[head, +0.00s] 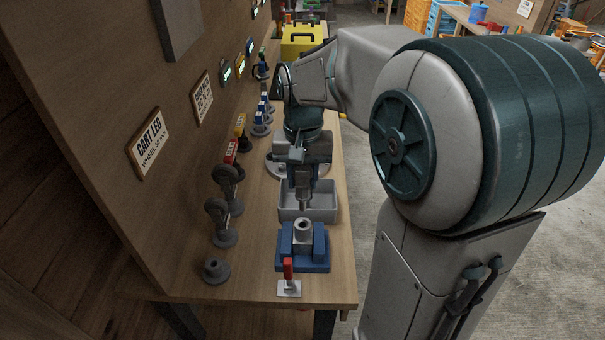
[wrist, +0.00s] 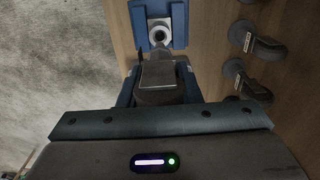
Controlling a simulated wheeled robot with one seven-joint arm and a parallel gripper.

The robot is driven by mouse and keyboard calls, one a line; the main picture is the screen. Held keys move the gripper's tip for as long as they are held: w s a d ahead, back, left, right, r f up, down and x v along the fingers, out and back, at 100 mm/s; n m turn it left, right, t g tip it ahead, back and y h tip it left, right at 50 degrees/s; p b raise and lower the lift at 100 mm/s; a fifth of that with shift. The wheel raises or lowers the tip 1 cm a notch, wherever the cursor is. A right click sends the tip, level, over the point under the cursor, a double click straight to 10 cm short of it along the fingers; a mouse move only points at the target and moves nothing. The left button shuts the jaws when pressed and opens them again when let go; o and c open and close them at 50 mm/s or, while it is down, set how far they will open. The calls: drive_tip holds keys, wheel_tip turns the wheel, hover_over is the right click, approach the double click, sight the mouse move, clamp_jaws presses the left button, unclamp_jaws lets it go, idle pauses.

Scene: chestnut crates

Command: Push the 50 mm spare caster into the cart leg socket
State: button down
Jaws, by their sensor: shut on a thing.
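My gripper (head: 302,184) points down over the grey tray, behind the blue clamp block. It is shut on a grey thing, apparently the spare caster (head: 304,203), mostly hidden by my fingers. In the wrist view my gripper (wrist: 160,88) shows a narrow tip of the held thing (wrist: 158,53) towards the socket. In the wrist view the socket (wrist: 158,35) lies just beyond the held tip. I cannot tell whether they touch.
Two dark casters (head: 225,178) (head: 217,212) stand on round bases at the left, beside an empty base (head: 214,271). The grey tray (head: 328,213) lies under my gripper. A red-handled toggle (head: 288,272) sits before the clamp block. A cart leg sign (head: 149,143) hangs on the board.

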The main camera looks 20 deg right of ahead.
sight(303, 210)
drive_tip(key=shift+f+b, duration=1.15)
drive_tip(key=shift+f, duration=0.75)
drive_tip(key=shift+f+b, duration=2.1)
drive_tip(key=shift+f, duration=0.7)
drive_tip(key=c, duration=1)
unclamp_jaws()
drive_tip(key=shift+o, duration=0.2)
wheel_tip(303, 210, up, 14)
drive_tip(key=shift+f, duration=0.1)
